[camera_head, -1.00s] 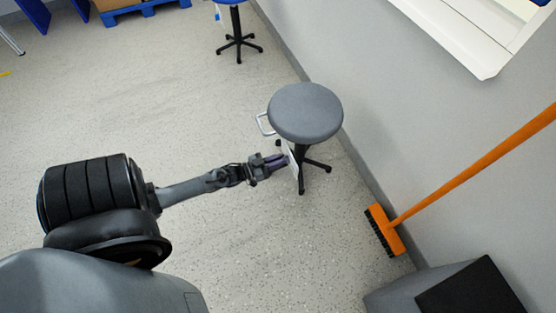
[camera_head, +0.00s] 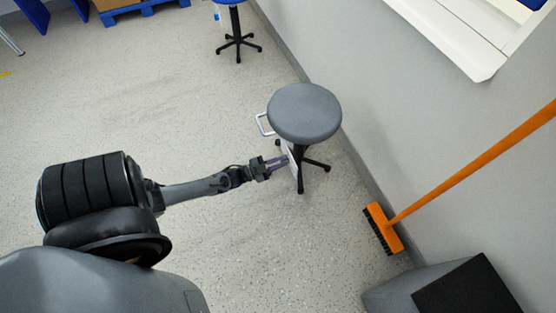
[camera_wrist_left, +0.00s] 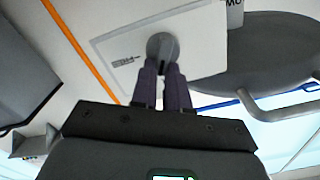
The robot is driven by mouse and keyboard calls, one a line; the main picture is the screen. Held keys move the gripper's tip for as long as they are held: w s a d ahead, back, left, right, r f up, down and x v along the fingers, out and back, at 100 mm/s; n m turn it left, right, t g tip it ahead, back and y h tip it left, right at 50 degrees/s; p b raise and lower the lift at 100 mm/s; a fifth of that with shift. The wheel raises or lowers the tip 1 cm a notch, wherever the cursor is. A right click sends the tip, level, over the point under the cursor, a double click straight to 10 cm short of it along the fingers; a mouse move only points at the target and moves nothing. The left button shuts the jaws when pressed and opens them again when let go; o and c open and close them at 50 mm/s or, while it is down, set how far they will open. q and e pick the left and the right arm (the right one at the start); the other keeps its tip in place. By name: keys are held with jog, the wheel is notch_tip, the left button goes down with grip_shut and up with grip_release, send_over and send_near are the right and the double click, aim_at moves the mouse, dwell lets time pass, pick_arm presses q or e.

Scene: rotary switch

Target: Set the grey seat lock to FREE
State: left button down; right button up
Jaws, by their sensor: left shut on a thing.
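The grey seat lock is a round knob (camera_wrist_left: 162,46) on a white plate (camera_wrist_left: 205,45) in the left wrist view. Dark lettering that seems to read FREE stands on the plate to the left of the knob. My left gripper (camera_wrist_left: 163,68) is shut on the knob, with its two purple fingers at the knob's near side. The fingers hide part of the knob, and I cannot tell its exact setting. In the head view my left gripper (camera_head: 284,162) reaches the white plate (camera_head: 293,168) under the grey stool seat (camera_head: 304,112). My right gripper is not in view.
A metal handle (camera_head: 264,125) sticks out from the stool's left side. An orange broom (camera_head: 384,230) leans by the wall at right. A blue-seated stool (camera_head: 238,42) stands at the back.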

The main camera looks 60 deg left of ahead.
pick_arm(q)
jog(key=shift+d+f+m, duration=0.15)
jog(key=shift+f+m, duration=0.15)
jog(key=shift+m, duration=1.75)
jog(key=shift+d+f+m, duration=0.15)
jog(key=shift+f+m, duration=0.1)
jog(key=shift+m, duration=1.85)
jog(key=shift+d+f+m, duration=0.15)
jog(key=shift+f+m, duration=0.15)
jog(key=shift+m, duration=1.75)
jog(key=c, duration=1.1)
grip_release()
jog(key=shift+s, duration=0.1)
